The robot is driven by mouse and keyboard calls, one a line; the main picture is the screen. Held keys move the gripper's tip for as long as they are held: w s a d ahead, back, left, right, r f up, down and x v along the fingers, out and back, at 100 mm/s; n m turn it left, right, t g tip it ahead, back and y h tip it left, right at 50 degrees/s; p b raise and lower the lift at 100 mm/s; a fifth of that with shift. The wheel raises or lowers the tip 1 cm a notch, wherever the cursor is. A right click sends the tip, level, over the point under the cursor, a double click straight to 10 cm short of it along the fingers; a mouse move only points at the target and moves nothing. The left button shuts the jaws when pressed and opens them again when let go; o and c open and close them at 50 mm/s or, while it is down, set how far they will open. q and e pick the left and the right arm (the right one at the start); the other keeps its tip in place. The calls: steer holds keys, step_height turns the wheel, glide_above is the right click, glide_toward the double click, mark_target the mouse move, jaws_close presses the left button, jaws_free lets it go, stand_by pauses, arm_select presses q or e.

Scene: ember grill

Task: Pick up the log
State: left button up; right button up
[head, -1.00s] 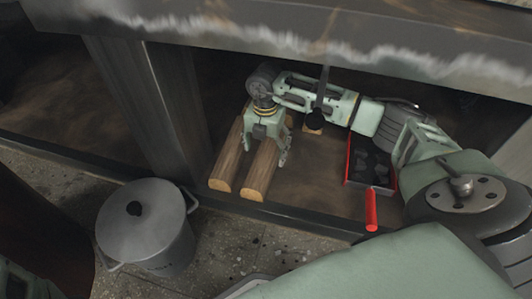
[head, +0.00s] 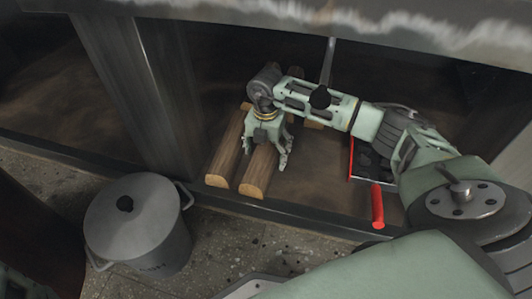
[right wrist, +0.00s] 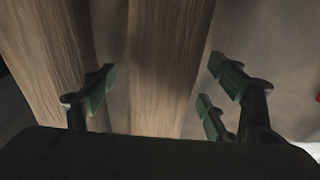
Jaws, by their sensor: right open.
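Two brown wooden logs lie side by side on the shelf under the grill: a left log (head: 226,154) and a right log (head: 258,174). My right gripper (head: 266,152) is open and points down over the right log. In the right wrist view, the right log (right wrist: 163,65) runs between the spread fingers of the right gripper (right wrist: 157,88), with gaps visible at the sides. The left log (right wrist: 45,55) shows there to the left, partly behind the left finger. Whether any finger touches wood is unclear. My left gripper is out of view.
A lidded grey pot (head: 130,222) stands on the floor at left. A grey post (head: 135,85) and the counter edge (head: 390,35) bound the opening.

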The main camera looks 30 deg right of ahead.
steer(key=shift+f, duration=0.2)
stand_by(0.3)
steer(key=shift+c, duration=0.6)
steer(key=shift+w, duration=0.1)
jaws_close()
